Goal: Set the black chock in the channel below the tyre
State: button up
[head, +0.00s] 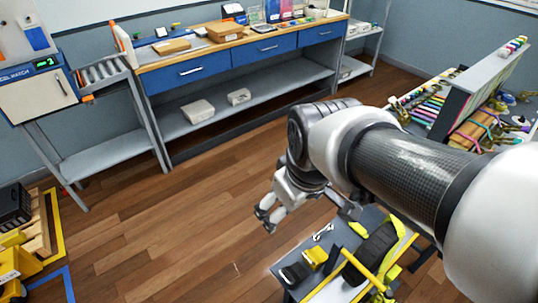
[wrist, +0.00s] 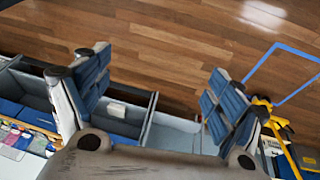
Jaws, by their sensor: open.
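The small bench (head: 284,268) stands at the bottom of the head view. A dark block that looks like the black chock (head: 295,273) lies near its left edge, beside a yellow block (head: 315,257). The black tyre (head: 368,256) stands to the right of them among yellow straps and bars. I cannot make out the channel below the tyre; it is hidden or too small. My gripper (head: 266,217) is open and empty, in the air up and left of the bench. In the wrist view my gripper's two blue-padded fingers (wrist: 158,100) are spread wide with nothing between them.
A blue-drawered workbench (head: 235,75) runs along the back wall, with a grey side table (head: 105,155) at left. A rack of coloured straps (head: 455,105) is at right. Yellow equipment (head: 20,262) stands at lower left. The wooden floor (head: 170,220) between is clear.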

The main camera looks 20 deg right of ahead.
jog(key=s+a+r+m, duration=0.1)
jog(key=s+m, duration=0.3)
jog(key=s, duration=0.4)
jog(key=shift+s+a+r+t, duration=0.15)
jog(key=shift+s+r+t, duration=0.25)
jog(key=shift+r, duration=0.1)
jog(key=shift+w, duration=0.1)
